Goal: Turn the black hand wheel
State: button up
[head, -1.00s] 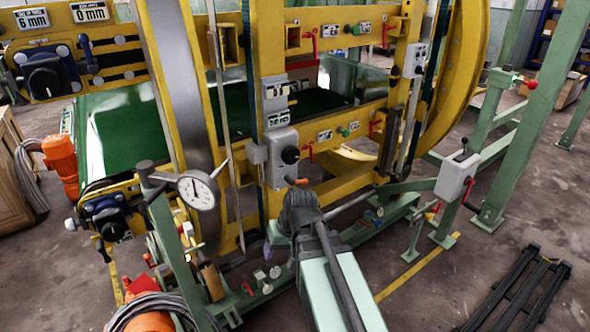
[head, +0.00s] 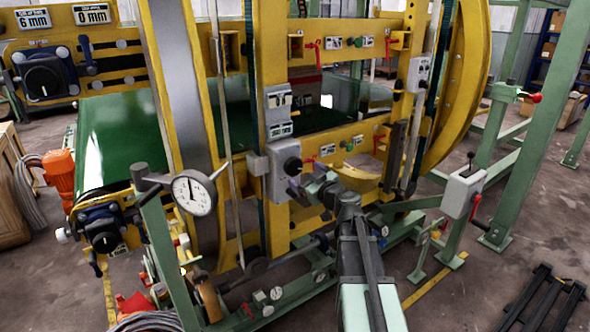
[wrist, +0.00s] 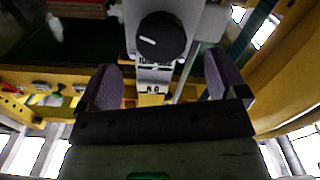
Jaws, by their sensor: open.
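A round black hand wheel (head: 292,165) sits on the front of a grey box on the yellow machine frame in the head view. In the wrist view the black wheel (wrist: 160,38), with a white mark on its face, shows beyond and between my fingertips. My gripper (wrist: 162,62) is open, with its two purple-grey fingers spread wide and nothing between them. In the head view my gripper (head: 316,186) is close to the wheel, just right of and below it. I cannot tell the exact gap.
A dial gauge (head: 193,194) stands on a green post to the left. Other black knobs (head: 42,77) (head: 103,230) are on the machine's left side. Red-handled levers (head: 313,50) stick out of the yellow frame. A grey lever box (head: 463,194) stands at right.

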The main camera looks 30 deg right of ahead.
aim_at(296, 169)
jog(key=w, duration=0.4)
jog(key=w+a, duration=0.1)
jog(key=w, duration=0.1)
jog(key=shift+w, duration=0.15)
jog(key=c, duration=0.9)
